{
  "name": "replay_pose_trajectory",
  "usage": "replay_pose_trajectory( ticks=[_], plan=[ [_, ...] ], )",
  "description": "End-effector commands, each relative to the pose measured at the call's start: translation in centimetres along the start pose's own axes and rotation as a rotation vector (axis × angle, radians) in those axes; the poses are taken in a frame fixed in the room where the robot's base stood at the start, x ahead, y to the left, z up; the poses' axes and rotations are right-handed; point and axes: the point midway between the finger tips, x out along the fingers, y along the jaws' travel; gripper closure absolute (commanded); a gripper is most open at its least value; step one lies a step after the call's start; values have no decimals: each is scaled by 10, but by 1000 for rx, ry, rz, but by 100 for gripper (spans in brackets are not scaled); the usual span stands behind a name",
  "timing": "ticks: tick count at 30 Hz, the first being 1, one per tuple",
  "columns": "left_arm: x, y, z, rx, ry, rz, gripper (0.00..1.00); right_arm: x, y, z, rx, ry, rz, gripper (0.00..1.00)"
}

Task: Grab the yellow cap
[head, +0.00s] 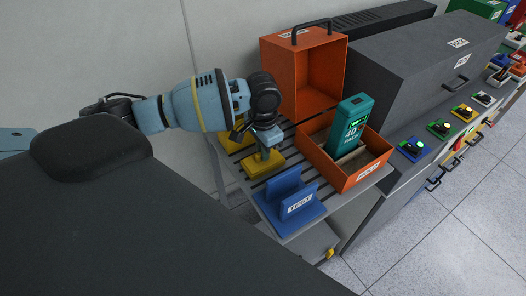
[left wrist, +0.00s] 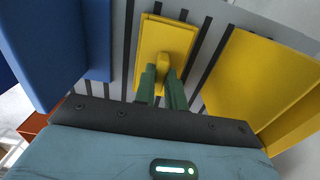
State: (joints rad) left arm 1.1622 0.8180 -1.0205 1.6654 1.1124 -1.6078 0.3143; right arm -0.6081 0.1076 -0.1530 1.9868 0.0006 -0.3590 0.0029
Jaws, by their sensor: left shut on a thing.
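The yellow cap (head: 257,163) is a flat rectangular plate with a small raised grip, over the slatted grey shelf (head: 233,157). My left gripper (head: 268,150) comes down onto it from above and is shut on its grip. In the left wrist view, the green fingers (left wrist: 164,85) close on the raised grip of the cap (left wrist: 155,38). I cannot tell whether the cap touches the slats. My right gripper is not in view.
A blue holder (head: 290,200) stands close in front. An orange bin (head: 372,176) holding a teal device (head: 349,125) is to the right. An open orange box (head: 300,75) is behind. A second yellow piece (left wrist: 260,75) lies beside the cap. A grey case (head: 420,65) stands farther right.

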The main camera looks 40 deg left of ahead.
Motion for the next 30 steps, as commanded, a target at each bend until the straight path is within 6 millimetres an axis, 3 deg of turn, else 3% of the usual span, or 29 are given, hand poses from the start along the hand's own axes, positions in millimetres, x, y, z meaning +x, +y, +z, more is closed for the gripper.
replay_pose_trajectory(
  ticks=[8,21,30],
  plan=[
    [-9,0,-1,0,4,0,100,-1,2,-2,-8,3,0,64],
    [-85,0,-1,1,4,0,100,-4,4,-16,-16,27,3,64],
    [-101,0,0,0,0,1,100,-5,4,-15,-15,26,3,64]
  ],
)
